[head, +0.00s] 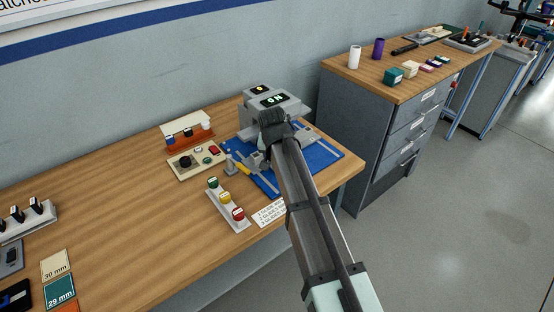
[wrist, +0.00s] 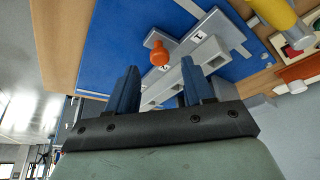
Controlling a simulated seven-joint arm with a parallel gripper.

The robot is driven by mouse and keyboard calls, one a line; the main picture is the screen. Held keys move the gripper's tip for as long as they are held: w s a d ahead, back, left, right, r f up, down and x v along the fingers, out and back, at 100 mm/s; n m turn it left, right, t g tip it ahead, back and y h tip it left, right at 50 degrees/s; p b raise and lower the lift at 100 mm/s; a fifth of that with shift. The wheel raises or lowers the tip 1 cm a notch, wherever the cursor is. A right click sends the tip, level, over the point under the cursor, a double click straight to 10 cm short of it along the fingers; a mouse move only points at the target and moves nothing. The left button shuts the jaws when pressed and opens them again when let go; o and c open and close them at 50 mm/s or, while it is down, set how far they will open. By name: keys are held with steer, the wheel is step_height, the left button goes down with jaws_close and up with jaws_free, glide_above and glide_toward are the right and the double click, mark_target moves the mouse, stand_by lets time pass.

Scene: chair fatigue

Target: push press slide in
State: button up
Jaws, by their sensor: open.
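The press (head: 247,122) is a grey machine with a lit display on top. It stands on a blue base plate (head: 324,156) at the right end of the wooden bench. My arm crosses in front of it and hides much of the slide area in the head view. In the wrist view a grey slide bar (wrist: 208,56) lies over the blue plate, with an orange knob (wrist: 158,53) beside it. My gripper (wrist: 158,80) is open, its two blue fingers apart near the bar and knob. Nothing is seen held; whether the fingers touch the bar I cannot tell.
A button strip (head: 228,206) with green, yellow and red buttons lies in front. A control box (head: 196,161) and a small rack (head: 188,132) are to the left. A drawer cabinet (head: 392,125) stands right. The bench's middle left is clear.

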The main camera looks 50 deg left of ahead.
steer(key=shift+x, duration=1.55)
jaws_close()
steer(key=shift+a, duration=0.1)
